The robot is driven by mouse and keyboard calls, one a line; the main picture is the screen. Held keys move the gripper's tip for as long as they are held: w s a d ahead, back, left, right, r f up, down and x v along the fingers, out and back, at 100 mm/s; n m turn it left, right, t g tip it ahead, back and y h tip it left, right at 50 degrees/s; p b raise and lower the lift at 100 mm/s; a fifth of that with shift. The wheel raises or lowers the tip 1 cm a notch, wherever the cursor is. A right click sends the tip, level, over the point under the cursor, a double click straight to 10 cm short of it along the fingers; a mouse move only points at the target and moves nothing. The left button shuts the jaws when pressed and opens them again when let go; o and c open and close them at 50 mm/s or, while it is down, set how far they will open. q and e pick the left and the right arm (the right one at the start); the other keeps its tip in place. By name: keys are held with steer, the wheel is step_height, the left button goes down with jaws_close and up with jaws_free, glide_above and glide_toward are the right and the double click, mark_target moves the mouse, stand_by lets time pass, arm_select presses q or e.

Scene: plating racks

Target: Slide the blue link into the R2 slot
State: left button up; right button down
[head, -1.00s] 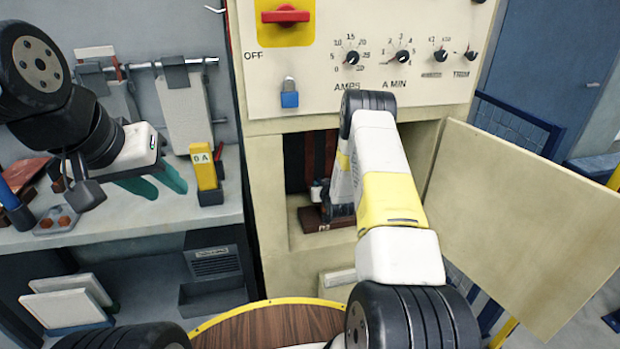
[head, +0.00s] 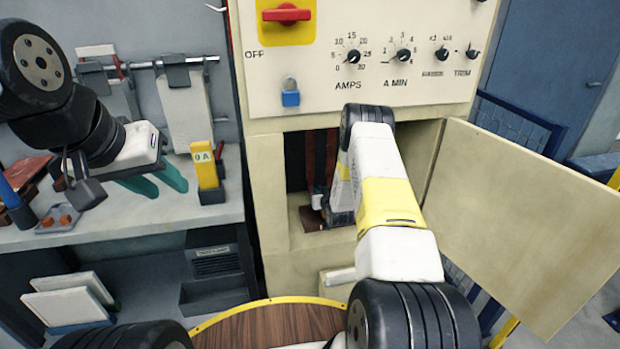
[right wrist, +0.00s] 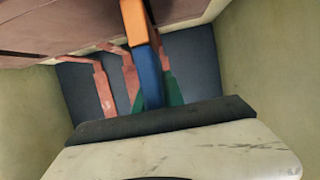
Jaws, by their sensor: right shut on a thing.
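The blue link (right wrist: 150,80) is in the right wrist view, held between the green fingers of my right gripper (right wrist: 153,92). An orange piece (right wrist: 136,22) lies in line with its far end; I cannot tell whether it is part of the link. In the head view my right arm reaches into the cabinet opening (head: 295,165), and its forearm hides the link and most of the inside. No R2 label is readable, so I cannot tell which slot is R2. My left gripper (head: 154,183) is open and empty above the bench at the left.
Several reddish bars (right wrist: 104,90) stand against the dark back wall of the compartment, between pale side walls. A cabinet door (head: 525,220) hangs open at the right. A blue padlock (head: 290,95) hangs on the panel. A yellow block (head: 206,168) stands on the bench (head: 130,225).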

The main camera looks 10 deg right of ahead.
steer(key=shift+f, duration=1.75)
steer(key=c, duration=1.3)
jaws_free()
steer(key=shift+c, duration=0.2)
steer(key=shift+s, duration=0.1)
